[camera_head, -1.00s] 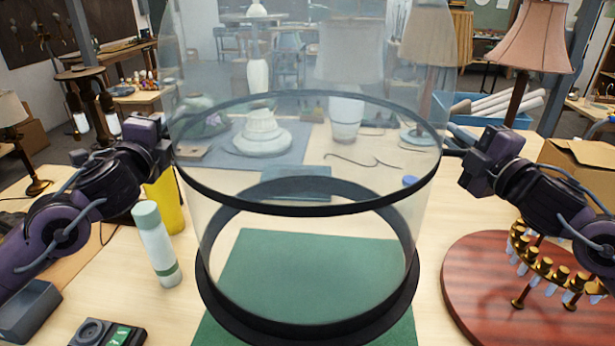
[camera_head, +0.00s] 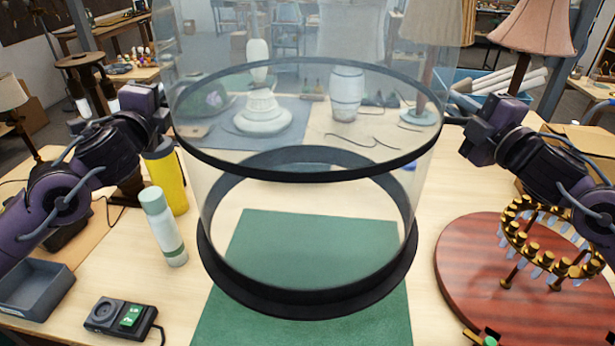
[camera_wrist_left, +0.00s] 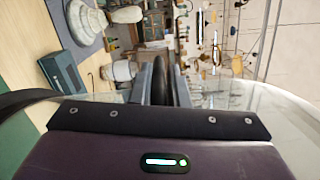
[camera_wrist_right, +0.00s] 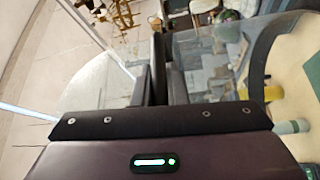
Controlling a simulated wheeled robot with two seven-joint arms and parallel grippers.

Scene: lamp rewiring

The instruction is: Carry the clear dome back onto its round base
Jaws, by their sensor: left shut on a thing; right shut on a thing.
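The clear dome (camera_head: 305,177) is a large see-through cylinder with a black band around its middle and a wider black ring at its lower end. It looks upright and covers the middle of the head view; its top is cut off. My left gripper (camera_head: 170,128) is shut on its band from the left, and my right gripper (camera_head: 449,118) is shut on it from the right. The wrist views show the jaws closed on the dark band. A round red-brown wooden base (camera_head: 468,262) lies at the right, apart from the dome, with a brass ring fitting (camera_head: 547,258) standing on it.
A green mat (camera_head: 245,322) lies below the dome. At the left are a white-green bottle (camera_head: 163,228), a yellow container (camera_head: 170,183), a grey tray (camera_head: 50,292) and a switch box (camera_head: 108,314). Behind, through the glass, stand a white lamp body (camera_head: 262,118) and a pale vase (camera_head: 346,92).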

